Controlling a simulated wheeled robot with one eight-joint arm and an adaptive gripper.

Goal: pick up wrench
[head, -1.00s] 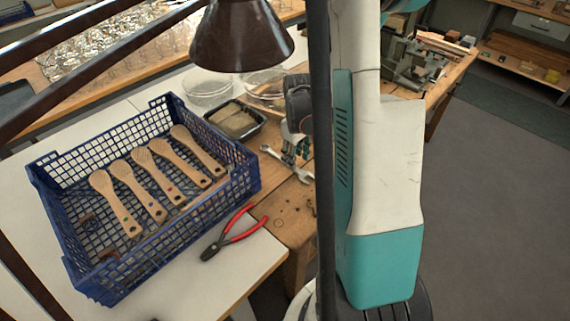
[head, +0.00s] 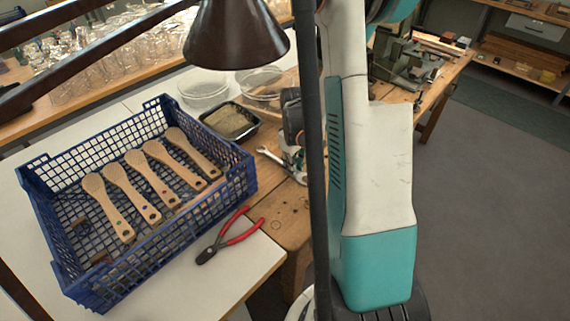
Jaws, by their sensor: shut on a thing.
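The silver wrench (head: 270,155) shows near the middle of the head view, over the wooden bench to the right of the black tray. One end points up and left, and its other end is hidden by my gripper. My gripper (head: 290,166) is shut on the wrench. The dark arm link above it and the dark upright bar hide part of the gripper. I cannot tell how far the wrench is above the bench.
A black tray (head: 205,117) and clear round dishes (head: 203,88) stand behind. A brown lamp shade (head: 237,35) hangs above. A vise (head: 405,65) stands farther right.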

